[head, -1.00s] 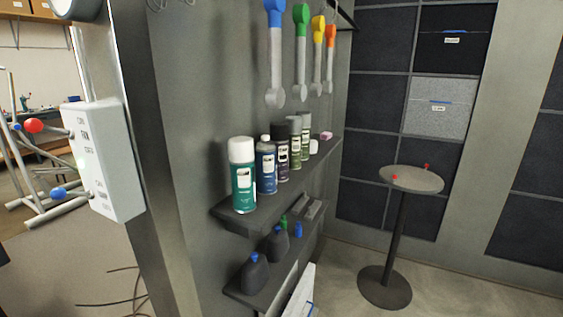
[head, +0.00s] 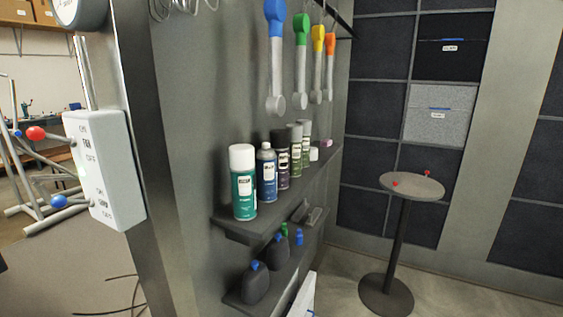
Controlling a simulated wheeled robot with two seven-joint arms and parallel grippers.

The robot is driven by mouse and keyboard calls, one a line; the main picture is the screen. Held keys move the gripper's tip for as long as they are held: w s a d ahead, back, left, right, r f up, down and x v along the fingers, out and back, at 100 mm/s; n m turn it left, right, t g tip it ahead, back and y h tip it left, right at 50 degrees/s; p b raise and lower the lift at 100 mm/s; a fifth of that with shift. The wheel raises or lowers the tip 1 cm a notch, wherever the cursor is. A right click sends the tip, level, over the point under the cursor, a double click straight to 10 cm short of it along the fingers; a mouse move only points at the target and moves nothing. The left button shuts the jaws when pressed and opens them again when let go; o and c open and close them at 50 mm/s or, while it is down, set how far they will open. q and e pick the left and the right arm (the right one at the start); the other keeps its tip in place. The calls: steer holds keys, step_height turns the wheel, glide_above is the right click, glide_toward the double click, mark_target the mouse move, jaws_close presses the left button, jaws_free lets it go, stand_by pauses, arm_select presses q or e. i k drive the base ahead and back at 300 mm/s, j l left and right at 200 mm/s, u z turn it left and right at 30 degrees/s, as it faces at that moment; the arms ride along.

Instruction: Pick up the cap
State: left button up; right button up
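No separate object is clearly a cap. A small white piece (head: 314,154) sits at the far end of the upper shelf, beyond the spray cans; I cannot tell if it is a loose cap. The nearest spray can (head: 243,190) is teal with a white cap on top. A blue can (head: 266,178) and several darker cans stand behind it in a row. On the lower shelf, dark bottles (head: 256,285) have blue tops, and small green (head: 284,229) and blue (head: 299,237) pieces show near them. Neither of my grippers is in view.
The upper shelf (head: 240,226) juts from the grey wall. A white switch box (head: 103,170) is on the wall's left end. A round table (head: 420,190) with small red pieces stands at right, with bare floor around it.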

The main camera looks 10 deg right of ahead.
mark_target(314, 150)
steer(key=i+l+u, duration=0.2)
steer(key=u, duration=0.2)
steer(key=i+l+u, duration=0.15)
steer(key=l+u, duration=0.3)
steer(key=i+l+u, duration=0.1)
steer(key=l+u, duration=0.15)
steer(key=u, duration=0.15)
